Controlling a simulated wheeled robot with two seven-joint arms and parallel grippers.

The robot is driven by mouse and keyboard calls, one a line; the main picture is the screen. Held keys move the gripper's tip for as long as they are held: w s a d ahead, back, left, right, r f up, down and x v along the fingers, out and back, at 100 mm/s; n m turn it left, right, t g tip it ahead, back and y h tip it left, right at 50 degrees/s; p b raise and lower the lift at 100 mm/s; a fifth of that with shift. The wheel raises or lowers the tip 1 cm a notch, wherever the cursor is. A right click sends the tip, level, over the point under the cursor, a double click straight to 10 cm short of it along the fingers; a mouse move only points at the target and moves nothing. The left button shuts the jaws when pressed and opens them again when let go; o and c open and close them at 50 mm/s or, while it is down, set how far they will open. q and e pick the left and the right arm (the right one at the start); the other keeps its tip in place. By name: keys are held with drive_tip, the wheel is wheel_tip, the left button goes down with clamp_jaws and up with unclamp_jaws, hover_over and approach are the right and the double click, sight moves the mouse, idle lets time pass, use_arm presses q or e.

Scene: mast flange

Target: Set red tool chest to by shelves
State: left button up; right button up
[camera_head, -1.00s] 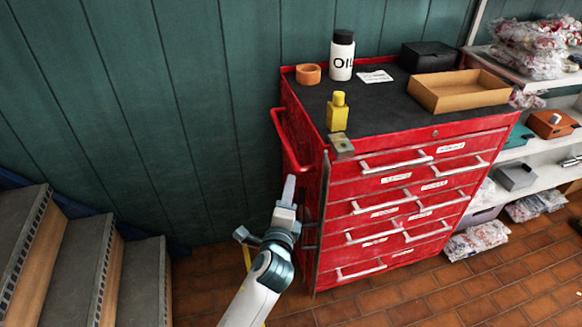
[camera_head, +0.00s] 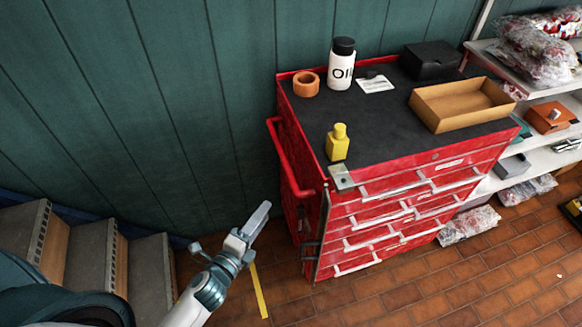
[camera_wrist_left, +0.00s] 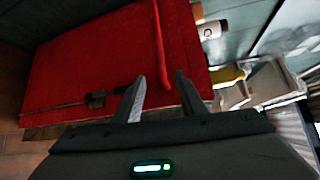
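The red tool chest (camera_head: 345,215) stands against the green wall, with a dark top and drawers facing front right. Its red side handle (camera_head: 285,158) is on its left side. My left gripper (camera_head: 262,212) is left of the chest, low beside the handle's lower end and apart from it in the head view. In the left wrist view its two fingers (camera_wrist_left: 160,76) are spread and empty, with the red side panel (camera_wrist_left: 90,65) beyond and the handle bar (camera_wrist_left: 161,40) lined up between the tips. The shelves (camera_head: 545,155) stand right of the chest. My right gripper is not in view.
On the chest top are an oil bottle (camera_head: 341,64), orange tape roll (camera_head: 305,84), yellow bottle (camera_head: 337,143), cardboard tray (camera_head: 462,104) and black box (camera_head: 432,61). Steps (camera_head: 75,255) are at left. A yellow floor strip (camera_head: 259,290) lies near the gripper. Brick floor (camera_head: 480,270) in front is clear.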

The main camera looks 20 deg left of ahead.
sight(291, 177)
use_arm(q)
drive_tip(key=shift+s, duration=0.1)
drive_tip(key=b+x, duration=0.3)
drive_tip(key=x, duration=1.4)
drive_tip(key=shift+w+d, duration=0.15)
drive_tip(key=shift+w, duration=0.15)
drive_tip(key=shift+c, duration=0.2)
clamp_jaws()
